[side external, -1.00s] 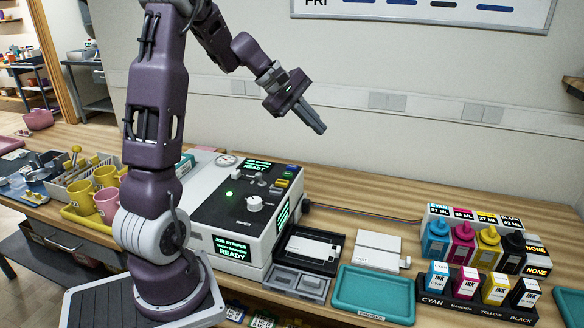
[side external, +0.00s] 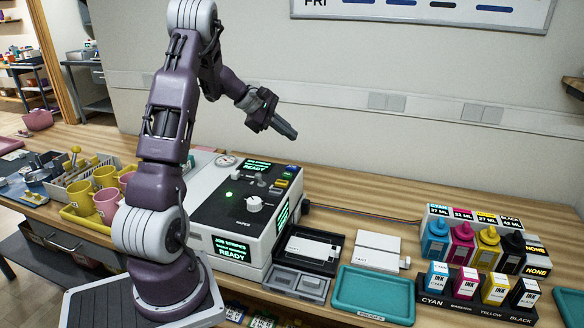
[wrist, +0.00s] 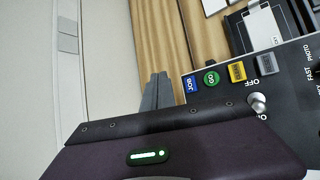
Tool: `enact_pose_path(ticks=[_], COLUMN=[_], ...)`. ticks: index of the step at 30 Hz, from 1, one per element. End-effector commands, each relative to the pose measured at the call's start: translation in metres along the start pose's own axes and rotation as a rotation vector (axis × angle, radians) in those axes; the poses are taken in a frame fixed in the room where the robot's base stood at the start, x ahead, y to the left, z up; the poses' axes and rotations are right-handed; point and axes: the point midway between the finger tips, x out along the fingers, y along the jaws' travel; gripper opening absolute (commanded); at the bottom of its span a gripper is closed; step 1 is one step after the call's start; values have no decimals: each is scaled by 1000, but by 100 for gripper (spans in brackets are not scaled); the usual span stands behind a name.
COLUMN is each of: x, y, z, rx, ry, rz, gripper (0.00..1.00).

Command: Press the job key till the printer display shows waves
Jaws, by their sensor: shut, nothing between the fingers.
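The printer (side external: 215,205) is a white box with a black top panel. Its front display (side external: 233,248) reads "JOB STRIPES" and "READY" in green; a top display (side external: 257,166) also reads "READY". The blue job key (wrist: 191,84) sits at the panel's edge in the wrist view, beside a round green GO key (wrist: 212,78). My gripper (side external: 291,134) is shut and empty, in the air above the printer's back right. In the wrist view its fingers (wrist: 157,90) appear beside the job key, apart from the panel.
Yellow (wrist: 237,71) and grey (wrist: 266,64) keys and a switch (wrist: 258,102) are close to the job key. A dial knob (side external: 254,204) stands up from the panel. Ink bottles (side external: 462,244) and a teal tray (side external: 372,294) are to the right. Mugs (side external: 107,204) stand left.

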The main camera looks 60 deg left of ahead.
Motion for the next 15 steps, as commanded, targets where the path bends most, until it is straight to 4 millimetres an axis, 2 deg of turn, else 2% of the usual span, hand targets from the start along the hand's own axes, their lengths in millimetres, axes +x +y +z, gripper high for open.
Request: enact_pose_path(ticks=[9,15], x=[33,46], y=[-25,-34], z=[-24,-33], rx=[-3,-1], ry=[1,0], rz=[-4,-2], gripper=[0,0])
